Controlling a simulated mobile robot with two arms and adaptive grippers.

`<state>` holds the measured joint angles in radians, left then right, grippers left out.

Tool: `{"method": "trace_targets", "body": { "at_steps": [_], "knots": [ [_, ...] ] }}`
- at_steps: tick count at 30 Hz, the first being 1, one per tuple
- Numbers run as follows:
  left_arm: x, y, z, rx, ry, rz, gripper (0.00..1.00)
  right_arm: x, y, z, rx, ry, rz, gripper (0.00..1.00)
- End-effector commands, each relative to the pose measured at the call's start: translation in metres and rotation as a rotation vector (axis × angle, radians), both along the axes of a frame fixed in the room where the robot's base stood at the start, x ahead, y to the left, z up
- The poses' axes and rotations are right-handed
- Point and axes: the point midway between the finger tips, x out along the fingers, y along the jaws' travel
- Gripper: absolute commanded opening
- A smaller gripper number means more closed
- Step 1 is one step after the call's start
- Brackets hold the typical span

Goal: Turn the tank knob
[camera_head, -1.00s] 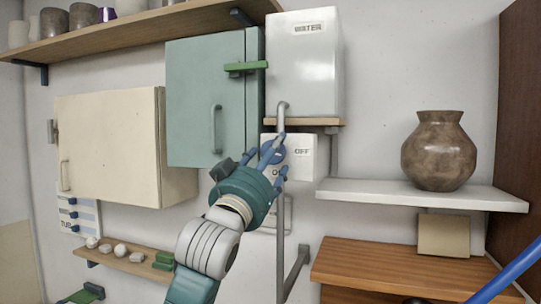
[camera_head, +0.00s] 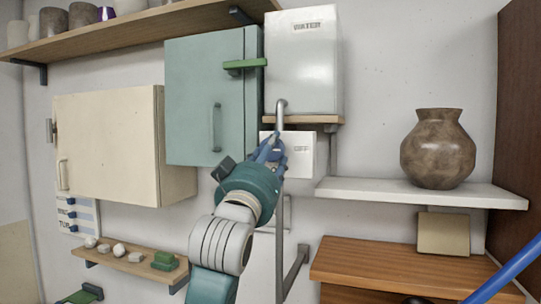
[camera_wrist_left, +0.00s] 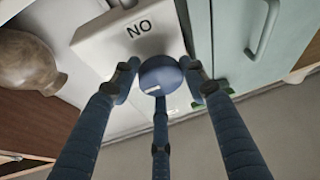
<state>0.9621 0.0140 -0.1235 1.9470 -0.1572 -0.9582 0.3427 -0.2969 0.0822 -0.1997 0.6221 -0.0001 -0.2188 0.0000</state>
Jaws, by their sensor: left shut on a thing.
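The white tank (camera_head: 305,75) marked WATER stands on a small wooden shelf. The wrist view shows the panel (camera_wrist_left: 105,32) with ON upside down. The round blue knob (camera_head: 276,150) on the panel is partly hidden by my left gripper (camera_head: 268,158). In the wrist view the knob (camera_wrist_left: 160,73) has a white mark on its edge. My left gripper (camera_wrist_left: 163,80) is shut on the knob, its dark blue fingers around it. My right gripper is not in view.
A teal cabinet (camera_head: 205,100) with a green latch (camera_head: 245,64) is left of the tank. A grey pipe (camera_head: 280,225) runs below the tank. A brown vase (camera_head: 438,150) stands on the white shelf (camera_head: 400,190) at right.

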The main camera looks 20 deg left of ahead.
Motion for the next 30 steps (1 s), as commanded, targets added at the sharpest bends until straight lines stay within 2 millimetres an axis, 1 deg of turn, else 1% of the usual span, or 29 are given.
{"method": "trace_targets", "body": {
  "at_steps": [1,2,3,5,14,17,20,27,30],
  "knots": [
    [0.002,0.0,-0.005,-0.003,0.011,-0.002,0.18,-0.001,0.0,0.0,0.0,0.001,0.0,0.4],
    [0.002,0.0,-0.005,-0.003,0.012,-0.002,0.18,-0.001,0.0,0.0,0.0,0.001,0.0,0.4],
    [0.002,0.0,-0.005,-0.003,0.012,-0.002,0.5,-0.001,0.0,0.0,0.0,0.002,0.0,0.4],
    [0.002,0.0,-0.005,-0.002,0.011,-0.002,0.62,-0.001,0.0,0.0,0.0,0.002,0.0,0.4],
    [0.0,0.0,-0.003,-0.001,0.006,-0.001,0.62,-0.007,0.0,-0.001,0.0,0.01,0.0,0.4],
    [-0.005,-0.001,-0.005,-0.001,0.006,-0.001,0.62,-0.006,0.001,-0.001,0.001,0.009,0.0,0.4],
    [-0.019,-0.001,-0.011,0.0,0.005,-0.002,0.62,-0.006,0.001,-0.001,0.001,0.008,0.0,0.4],
    [-0.067,-0.003,-0.031,-0.001,0.006,-0.004,0.62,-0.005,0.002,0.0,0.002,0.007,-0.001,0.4],
    [-0.084,-0.003,-0.038,-0.001,0.007,-0.003,0.62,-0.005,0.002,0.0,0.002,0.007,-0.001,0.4]
  ]
}}
